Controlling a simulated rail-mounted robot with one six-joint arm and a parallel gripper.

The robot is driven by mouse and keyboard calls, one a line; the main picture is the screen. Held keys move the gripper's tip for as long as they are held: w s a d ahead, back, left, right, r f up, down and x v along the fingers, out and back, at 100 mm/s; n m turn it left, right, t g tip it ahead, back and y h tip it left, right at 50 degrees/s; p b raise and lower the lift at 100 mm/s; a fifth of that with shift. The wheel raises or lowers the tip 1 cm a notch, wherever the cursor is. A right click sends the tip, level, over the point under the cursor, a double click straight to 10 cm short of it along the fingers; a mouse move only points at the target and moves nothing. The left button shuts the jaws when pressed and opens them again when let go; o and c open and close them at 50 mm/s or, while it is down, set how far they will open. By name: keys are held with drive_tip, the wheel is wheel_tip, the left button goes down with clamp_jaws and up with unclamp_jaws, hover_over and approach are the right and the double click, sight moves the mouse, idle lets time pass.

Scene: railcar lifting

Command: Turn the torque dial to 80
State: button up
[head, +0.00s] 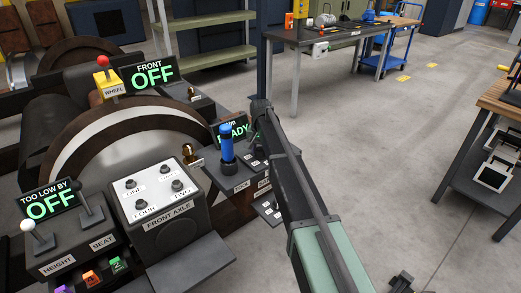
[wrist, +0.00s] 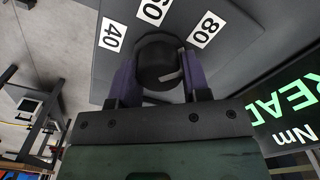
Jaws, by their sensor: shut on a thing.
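The torque dial (wrist: 158,62) is a round black knob with a pale pointer line, on a dark panel in the wrist view. Around it are white labels 40 (wrist: 112,35), 60 (wrist: 153,11) and 80 (wrist: 204,30). The pale line lies on the right side of the knob, towards the right finger; I cannot tell which value it marks. My gripper (wrist: 159,72) has its purple fingers on both sides of the knob, shut on it. A green-lit display (wrist: 290,110) reads READY and Nm. In the head view the display (head: 232,131) is partly covered and my arm hides the dial.
A blue-handled tool (head: 227,145) stands upright on the torque station, left of my arm.

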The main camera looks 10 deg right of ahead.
sight(261, 148)
idle(0.4)
drive_tip(key=o, duration=0.9)
drive_tip(key=shift+o, duration=0.2)
wheel_tip(261, 148, up, 11)
drive_tip(key=p, duration=1.1)
drive_tip(key=shift+f, duration=0.15)
